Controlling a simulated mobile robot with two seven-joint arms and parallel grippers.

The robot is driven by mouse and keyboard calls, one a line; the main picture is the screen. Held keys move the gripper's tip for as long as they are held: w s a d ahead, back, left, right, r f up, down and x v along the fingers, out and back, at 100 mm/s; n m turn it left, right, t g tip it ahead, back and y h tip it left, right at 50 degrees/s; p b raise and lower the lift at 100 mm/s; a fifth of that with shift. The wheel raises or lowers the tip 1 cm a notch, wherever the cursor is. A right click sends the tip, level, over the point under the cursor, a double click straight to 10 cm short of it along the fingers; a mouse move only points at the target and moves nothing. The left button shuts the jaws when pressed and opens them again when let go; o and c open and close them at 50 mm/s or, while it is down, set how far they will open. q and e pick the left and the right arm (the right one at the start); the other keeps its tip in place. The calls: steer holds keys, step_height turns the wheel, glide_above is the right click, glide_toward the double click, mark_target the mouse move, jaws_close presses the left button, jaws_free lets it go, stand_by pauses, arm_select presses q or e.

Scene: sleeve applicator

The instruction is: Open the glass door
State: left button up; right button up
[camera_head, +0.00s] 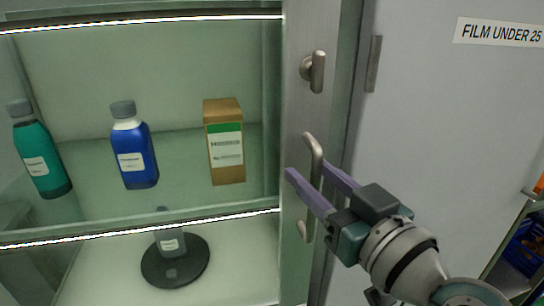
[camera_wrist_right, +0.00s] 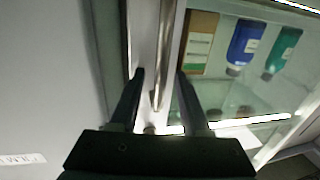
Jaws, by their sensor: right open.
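The glass door (camera_head: 295,112) has a grey metal frame along its right side and looks closed in front of a lit cabinet. A vertical metal bar handle (camera_head: 316,160) is on the frame, below a small turn latch (camera_head: 317,72). My right gripper (camera_head: 312,172) is open, with its two purple fingers on either side of the handle. The handle also shows in the right wrist view (camera_wrist_right: 163,62), between the dark fingers. I cannot tell whether either finger touches it. My left gripper is not in view.
Behind the glass, a teal bottle (camera_head: 42,160), a blue bottle (camera_head: 134,150) and a brown box (camera_head: 225,145) stand on a shelf. A round dark base (camera_head: 175,268) is below. A grey panel (camera_head: 440,120) with a label lies to the right.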

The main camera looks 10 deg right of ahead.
jaws_close()
stand_by(1.4)
